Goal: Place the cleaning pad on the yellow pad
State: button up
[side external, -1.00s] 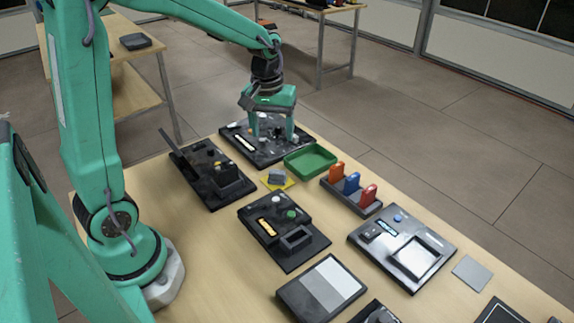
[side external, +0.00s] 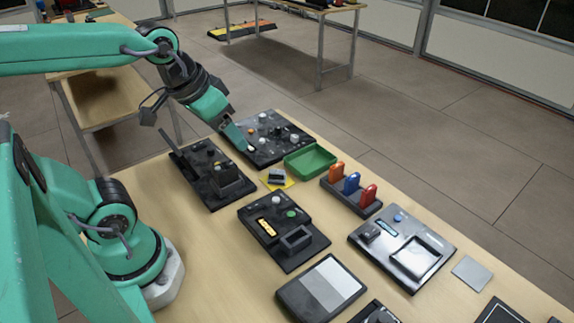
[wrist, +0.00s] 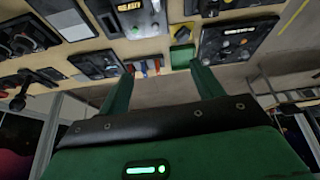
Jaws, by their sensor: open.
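The cleaning pad seems to be the small grey block (side external: 276,175) in the side view. It lies on the yellow pad (side external: 290,184), whose yellow edges show around it. The yellow pad also shows small in the wrist view (wrist: 182,33), where the block on it is hard to make out. My gripper (side external: 238,138) is tilted above the near edge of the far black panel, up and left of the block and apart from it. In the wrist view its two green fingers (wrist: 162,73) are spread with nothing between them.
A green tray (side external: 311,160) stands right of the yellow pad. Black panels stand left (side external: 205,180), behind (side external: 268,152) and in front (side external: 283,255). Bare wood (side external: 190,240) shows at the front left.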

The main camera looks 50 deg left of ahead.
jog(key=shift+s+d+m, duration=0.2)
jog(key=shift+s+m, duration=0.2)
jog(key=shift+s, duration=0.35)
